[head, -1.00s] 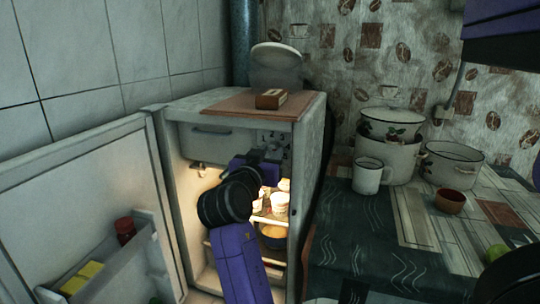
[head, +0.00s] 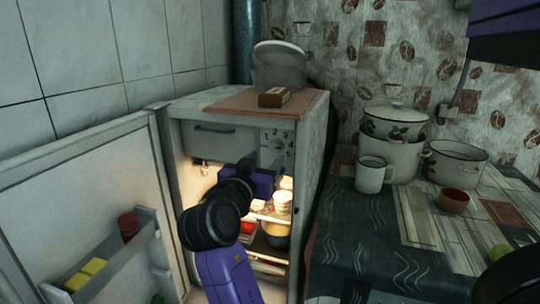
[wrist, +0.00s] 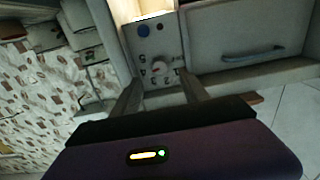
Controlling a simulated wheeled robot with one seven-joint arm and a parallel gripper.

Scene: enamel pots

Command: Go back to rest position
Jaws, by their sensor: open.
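My gripper (head: 263,162) is in front of the open fridge's upper part, with purple body and dark fingers. In the wrist view its two fingers (wrist: 162,92) are apart with nothing between them. The fridge (head: 312,150) stands open and lit inside. Its control panel with a dial (wrist: 160,67) shows beyond the fingers in the wrist view, beside the freezer flap with a handle (wrist: 252,54). A white cup-like container (head: 283,200) and a pot (head: 276,235) stand on the fridge shelves, partly hidden by my arm.
The fridge door (head: 85,205) is swung open at left, with a red jar (head: 128,225) and yellow packs (head: 86,274) in its rack. A small box (head: 274,97) lies on top of the fridge. At right, a table holds a mug (head: 371,174), pots (head: 457,165) and a bowl (head: 453,200).

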